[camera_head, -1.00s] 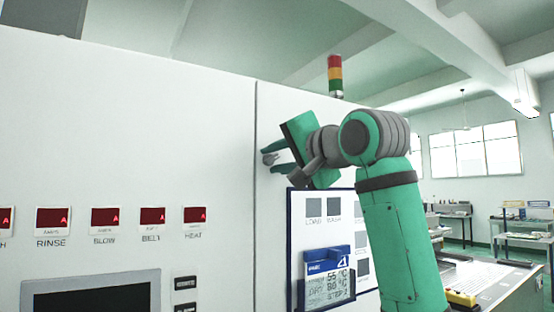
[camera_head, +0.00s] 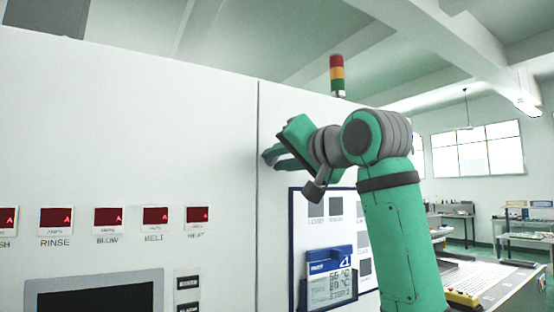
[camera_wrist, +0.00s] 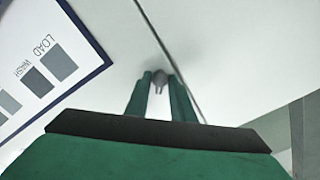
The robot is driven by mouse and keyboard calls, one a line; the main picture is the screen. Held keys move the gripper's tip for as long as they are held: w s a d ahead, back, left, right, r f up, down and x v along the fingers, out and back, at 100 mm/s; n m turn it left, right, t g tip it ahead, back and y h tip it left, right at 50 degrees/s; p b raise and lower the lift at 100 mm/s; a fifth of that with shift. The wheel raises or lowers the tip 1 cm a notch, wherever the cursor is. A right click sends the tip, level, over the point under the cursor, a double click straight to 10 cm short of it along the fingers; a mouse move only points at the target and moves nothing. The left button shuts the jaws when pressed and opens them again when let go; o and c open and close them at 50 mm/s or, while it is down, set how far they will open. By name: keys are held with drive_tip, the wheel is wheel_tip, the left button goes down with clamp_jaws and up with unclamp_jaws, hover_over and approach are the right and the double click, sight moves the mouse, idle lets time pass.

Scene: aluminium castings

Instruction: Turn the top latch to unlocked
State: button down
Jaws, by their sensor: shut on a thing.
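The top latch (camera_wrist: 159,78) is a small grey knob on the white cabinet front, close to the dark vertical seam (camera_head: 258,150). It sits between the two green fingertips in the wrist view. My gripper (camera_head: 268,158) reaches left to the cabinet in the head view and is shut on the latch; it also shows in the wrist view (camera_wrist: 160,82). In the head view the fingers hide the latch. The latch's exact angle is hard to read.
A blue-framed board (camera_head: 292,230) with grey squares hangs below my gripper, with a blue and white display box (camera_head: 331,278) on it. Red displays (camera_head: 110,218) and a dark screen (camera_head: 95,298) are on the left panel. A signal light (camera_head: 337,75) stands above the cabinet.

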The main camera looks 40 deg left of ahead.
drive_tip(key=n, duration=0.4)
drive_tip(key=shift+w+d+r+n, duration=0.1)
drive_tip(key=shift+d+n, duration=0.1)
drive_tip(key=shift+n, duration=1.7)
drive_tip(key=shift+a, duration=0.1)
drive_tip(key=c, duration=1.9)
unclamp_jaws()
drive_tip(key=shift+o, duration=0.2)
drive_tip(key=v, duration=1.1)
drive_tip(key=shift+w, duration=0.1)
drive_tip(key=shift+a, duration=0.1)
